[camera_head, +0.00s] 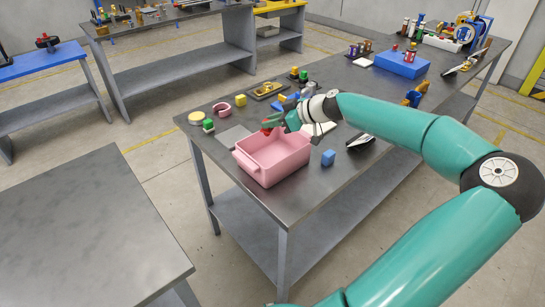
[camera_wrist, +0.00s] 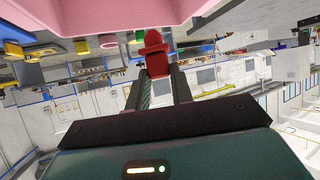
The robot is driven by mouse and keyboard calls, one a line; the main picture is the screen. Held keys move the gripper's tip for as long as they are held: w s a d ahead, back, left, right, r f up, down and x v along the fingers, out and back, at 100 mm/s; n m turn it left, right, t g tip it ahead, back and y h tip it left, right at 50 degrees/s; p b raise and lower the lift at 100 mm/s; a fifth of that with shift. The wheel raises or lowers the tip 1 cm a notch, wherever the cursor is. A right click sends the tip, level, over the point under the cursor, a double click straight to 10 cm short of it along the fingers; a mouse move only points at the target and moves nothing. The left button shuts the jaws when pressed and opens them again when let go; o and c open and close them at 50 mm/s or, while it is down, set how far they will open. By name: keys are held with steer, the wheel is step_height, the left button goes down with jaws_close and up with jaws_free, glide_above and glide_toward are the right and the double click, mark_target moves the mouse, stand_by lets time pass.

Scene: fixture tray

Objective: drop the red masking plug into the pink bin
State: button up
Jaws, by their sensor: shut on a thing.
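The pink bin (camera_head: 275,157) stands on the dark workbench near its front left end, open at the top. In the wrist view its pink wall (camera_wrist: 90,15) fills the upper left. The red masking plug (camera_wrist: 154,55) is held between the fingers of my gripper (camera_wrist: 158,82). In the head view the plug (camera_head: 267,130) shows as a small red spot by the bin's far rim, with my gripper (camera_head: 274,121) beside it. I cannot tell exactly how far the plug is above the rim. The inside of the bin that shows looks empty.
A grey plate (camera_head: 234,137), a green block (camera_head: 208,125), a yellow block (camera_head: 240,100) and a pink ring (camera_head: 221,109) lie left and behind. A blue box (camera_head: 403,64) stands farther back.

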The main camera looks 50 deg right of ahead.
steer(key=o, duration=1)
steer(key=shift+o, duration=0.2)
steer(key=v, duration=1.3)
steer(key=shift+s+r, duration=0.2)
steer(key=shift+s, duration=0.1)
steer(key=shift+s+d, duration=0.1)
